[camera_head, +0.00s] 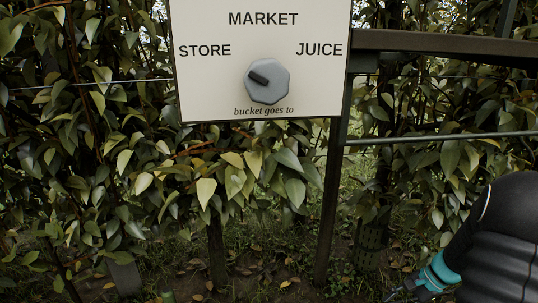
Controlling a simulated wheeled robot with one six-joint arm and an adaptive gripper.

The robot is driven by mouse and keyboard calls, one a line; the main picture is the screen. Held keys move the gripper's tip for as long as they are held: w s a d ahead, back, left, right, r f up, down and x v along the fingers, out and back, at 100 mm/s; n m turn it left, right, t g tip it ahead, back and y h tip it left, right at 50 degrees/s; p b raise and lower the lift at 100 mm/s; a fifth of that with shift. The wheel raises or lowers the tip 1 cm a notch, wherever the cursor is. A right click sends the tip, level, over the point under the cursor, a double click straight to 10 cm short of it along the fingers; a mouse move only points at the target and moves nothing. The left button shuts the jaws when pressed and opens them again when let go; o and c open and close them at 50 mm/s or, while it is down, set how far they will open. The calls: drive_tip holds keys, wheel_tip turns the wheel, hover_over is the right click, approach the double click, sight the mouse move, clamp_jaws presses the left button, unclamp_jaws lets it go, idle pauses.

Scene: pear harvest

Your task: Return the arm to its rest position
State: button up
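My arm shows at the lower right as a thick black link with a teal band near its lower end. Small dark parts at the bottom edge beside the teal band look like part of my gripper (402,292). They are mostly cut off by the frame, so I cannot see its fingers clearly or whether it holds anything. The arm is apart from the sign board (215,85) and its dial.
The white sign reads MARKET, STORE and JUICE; its grey dial (267,82) has a dark pointer aimed up-left, towards STORE. A dark post (329,200) and a horizontal rail (440,136) stand before dense leaves. Leaf-strewn ground lies below.

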drive_tip(key=s+a+r+n+t+h+p, duration=0.1)
drive_tip(key=s+a+r+n, duration=0.3)
drive_tip(key=r, duration=0.6)
drive_tip(key=s+a+r+n+t+h+p, duration=0.2)
drive_tip(key=s+a+r+n, duration=0.3)
drive_tip(key=s+a+r, duration=0.3)
drive_tip(key=s+a+r+n+t+h+p, duration=0.1)
drive_tip(key=s+a+r+n+h+p, duration=0.2)
drive_tip(key=r, duration=0.9)
drive_tip(key=s+a+n, duration=0.1)
drive_tip(key=s+a, duration=0.2)
drive_tip(key=a, duration=0.1)
drive_tip(key=shift+s+t, duration=0.2)
drive_tip(key=shift+t, duration=0.1)
drive_tip(key=shift+r, duration=0.1)
